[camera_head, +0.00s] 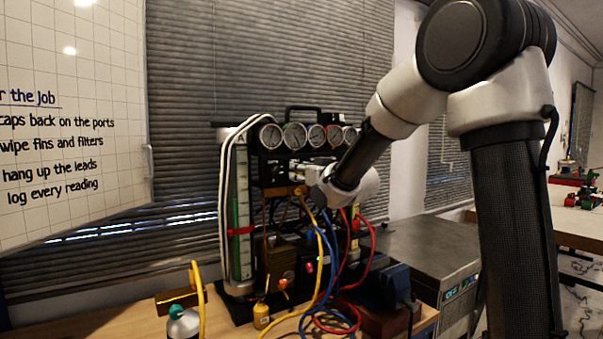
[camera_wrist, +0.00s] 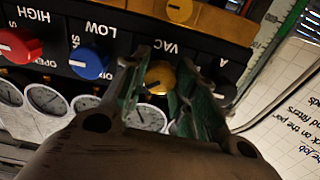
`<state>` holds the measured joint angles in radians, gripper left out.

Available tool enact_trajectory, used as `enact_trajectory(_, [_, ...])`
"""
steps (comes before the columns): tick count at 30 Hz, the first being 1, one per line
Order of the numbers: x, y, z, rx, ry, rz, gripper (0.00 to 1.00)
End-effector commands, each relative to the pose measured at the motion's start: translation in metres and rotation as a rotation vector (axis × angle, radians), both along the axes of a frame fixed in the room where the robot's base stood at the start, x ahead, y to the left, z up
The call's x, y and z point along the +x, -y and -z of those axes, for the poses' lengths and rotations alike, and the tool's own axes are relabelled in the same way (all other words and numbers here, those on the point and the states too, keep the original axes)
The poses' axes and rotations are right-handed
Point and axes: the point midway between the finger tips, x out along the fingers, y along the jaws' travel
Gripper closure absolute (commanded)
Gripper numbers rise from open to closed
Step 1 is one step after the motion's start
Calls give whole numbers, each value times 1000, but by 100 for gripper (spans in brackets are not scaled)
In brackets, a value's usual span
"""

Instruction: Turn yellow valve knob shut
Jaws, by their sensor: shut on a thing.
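The yellow valve knob (camera_wrist: 159,76) is below the upside-down VAC label in the wrist view. My gripper (camera_wrist: 160,88) has its two green-lined fingers on either side of this knob and is shut on it. The fingers cover the knob's sides and any markings beside it. In the head view my gripper (camera_head: 308,174) reaches the front of the gauge rig, just below the row of gauges (camera_head: 295,136). The yellow knob cannot be made out there.
A blue knob (camera_wrist: 90,62) and a red knob (camera_wrist: 18,46) sit to one side, a black knob (camera_wrist: 226,87) to the other. Another yellow round part (camera_wrist: 180,9) is at the top. Yellow, blue and red hoses (camera_head: 328,255) hang below the rig.

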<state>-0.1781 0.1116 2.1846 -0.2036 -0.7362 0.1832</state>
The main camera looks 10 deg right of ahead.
Motion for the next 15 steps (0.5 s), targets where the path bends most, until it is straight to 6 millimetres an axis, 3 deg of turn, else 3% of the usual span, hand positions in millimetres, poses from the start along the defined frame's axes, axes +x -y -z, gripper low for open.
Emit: enact_trajectory(15, [0,0,1,449,-148,1,95])
